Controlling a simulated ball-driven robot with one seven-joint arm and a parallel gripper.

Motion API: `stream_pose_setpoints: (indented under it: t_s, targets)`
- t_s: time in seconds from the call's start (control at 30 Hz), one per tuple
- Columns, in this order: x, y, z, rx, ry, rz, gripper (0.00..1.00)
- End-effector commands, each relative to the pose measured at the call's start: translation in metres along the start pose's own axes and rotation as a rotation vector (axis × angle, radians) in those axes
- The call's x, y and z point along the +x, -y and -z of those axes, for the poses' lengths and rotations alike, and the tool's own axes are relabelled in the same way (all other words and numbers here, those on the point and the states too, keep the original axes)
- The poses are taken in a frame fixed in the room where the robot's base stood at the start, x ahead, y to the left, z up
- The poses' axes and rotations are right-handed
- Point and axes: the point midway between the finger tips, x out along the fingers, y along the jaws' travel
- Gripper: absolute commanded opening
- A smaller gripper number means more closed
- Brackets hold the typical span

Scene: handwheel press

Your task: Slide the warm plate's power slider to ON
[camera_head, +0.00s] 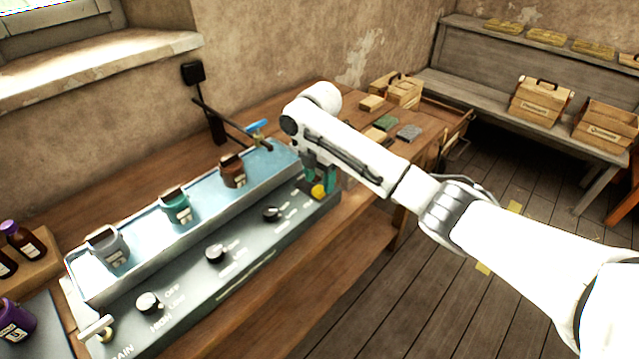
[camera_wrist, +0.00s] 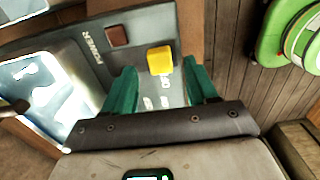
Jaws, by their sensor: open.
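The warm plate (camera_head: 228,270) is a long grey unit on the wooden bench with a front control panel. Its power slider has a yellow knob (camera_head: 318,190) at the panel's right end; the knob also shows in the wrist view (camera_wrist: 160,60), near the POWER lettering and a dark red square (camera_wrist: 117,35). My gripper (camera_head: 319,180) is over that end of the panel. In the wrist view my gripper (camera_wrist: 165,85) has its green fingers apart, with the yellow knob just beyond and between their tips. Whether a finger touches the knob cannot be told.
Black dials (camera_head: 216,253) line the panel. A blue-handled tap (camera_head: 257,127) stands behind. Blocks (camera_head: 409,132) lie beyond the arm.

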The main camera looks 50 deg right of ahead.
Motion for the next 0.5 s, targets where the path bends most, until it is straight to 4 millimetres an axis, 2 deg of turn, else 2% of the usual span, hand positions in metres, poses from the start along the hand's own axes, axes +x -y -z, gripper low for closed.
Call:
stream_pose_setpoints:
  t_s: [0.2, 0.5]
  targets:
    - [0.024, 0.0, 0.0, 0.0, 0.0, 0.002, 0.57]
    - [0.029, 0.0, 0.0, 0.0, 0.0, -0.001, 0.57]
